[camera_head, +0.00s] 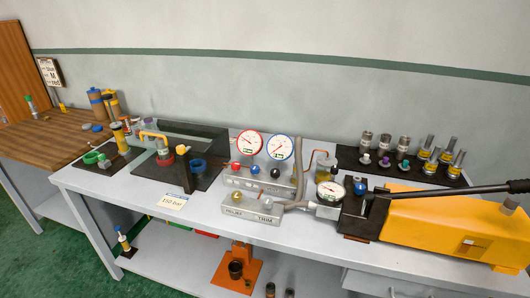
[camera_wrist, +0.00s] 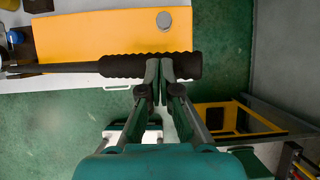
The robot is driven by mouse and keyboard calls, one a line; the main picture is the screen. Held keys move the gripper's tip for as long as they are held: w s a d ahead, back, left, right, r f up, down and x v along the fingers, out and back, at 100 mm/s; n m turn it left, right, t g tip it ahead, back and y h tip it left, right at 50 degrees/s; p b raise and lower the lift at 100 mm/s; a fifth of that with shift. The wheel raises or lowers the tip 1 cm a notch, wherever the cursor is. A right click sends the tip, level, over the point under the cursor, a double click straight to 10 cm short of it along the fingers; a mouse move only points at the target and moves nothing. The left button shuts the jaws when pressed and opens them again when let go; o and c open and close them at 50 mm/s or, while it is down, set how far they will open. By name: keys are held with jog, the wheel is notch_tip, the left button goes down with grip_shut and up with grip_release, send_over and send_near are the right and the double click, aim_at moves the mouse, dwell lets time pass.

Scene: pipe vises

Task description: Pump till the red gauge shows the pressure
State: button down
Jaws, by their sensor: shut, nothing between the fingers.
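The yellow hand pump (camera_head: 440,225) stands at the right end of the grey bench, and its long black lever (camera_head: 450,190) reaches to the right edge in the head view, roughly level. The red-rimmed gauge (camera_head: 250,142) stands on the valve block beside a blue-rimmed gauge (camera_head: 280,147); its needle is too small to read. A card (camera_head: 172,202) at the front edge seems to read 150 bar. In the wrist view my gripper (camera_wrist: 160,72) is shut and empty, its fingertips at the lever's black grip (camera_wrist: 120,66); contact is unclear. My gripper is outside the head view.
The relief and trim block (camera_head: 252,207) lies before the gauges. A smaller gauge (camera_head: 330,190) sits by the pump. A black rack (camera_head: 375,162) of fittings stands behind. Green floor (camera_wrist: 60,130) is open in front of the bench.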

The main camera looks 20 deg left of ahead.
jog(key=shift+d+f, duration=0.25)
jog(key=shift+f, duration=0.75)
jog(key=shift+d+f, duration=0.25)
jog(key=shift+f, duration=0.8)
jog(key=shift+d+f, duration=0.25)
jog(key=shift+f, duration=0.75)
jog(key=f, duration=0.2)
jog(key=d+f, duration=0.1)
jog(key=f, duration=0.1)
jog(key=shift+f, duration=0.45)
